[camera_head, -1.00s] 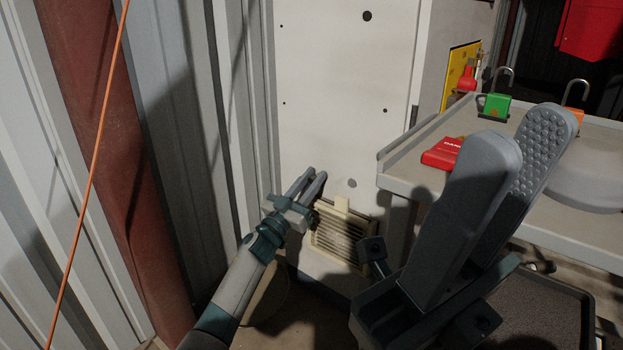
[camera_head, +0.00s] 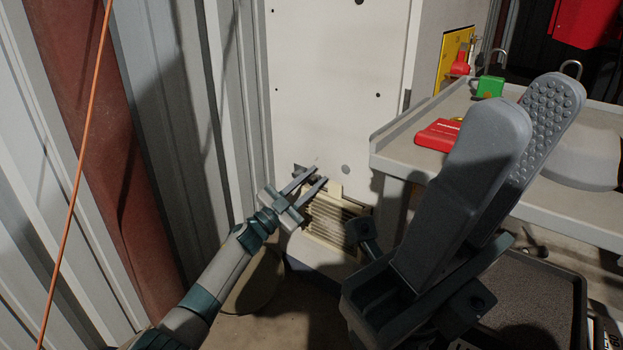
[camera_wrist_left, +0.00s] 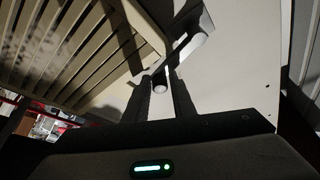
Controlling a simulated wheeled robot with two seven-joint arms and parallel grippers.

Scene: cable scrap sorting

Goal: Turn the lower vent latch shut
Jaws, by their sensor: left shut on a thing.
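The louvred beige vent (camera_head: 335,222) sits low on the white panel, with a pale tab (camera_head: 335,190) on its top edge. My left gripper (camera_head: 318,177) is at the vent's upper left corner. In the left wrist view the vent slats (camera_wrist_left: 75,50) fill the upper left. There my left gripper's fingers (camera_wrist_left: 167,90) are shut on a small part by the vent frame's corner, apparently the vent latch (camera_wrist_left: 160,79). The fingers and shadow hide much of it, so its angle is unclear. My right gripper (camera_head: 535,100) is open and empty in the foreground.
A grey bench (camera_head: 400,140) at right holds a red tag (camera_head: 437,135) and a green padlock (camera_head: 490,87). A corrugated wall (camera_head: 170,110) stands close on the left. An orange cable (camera_head: 85,150) hangs at far left. A dark tray (camera_head: 525,300) is at lower right.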

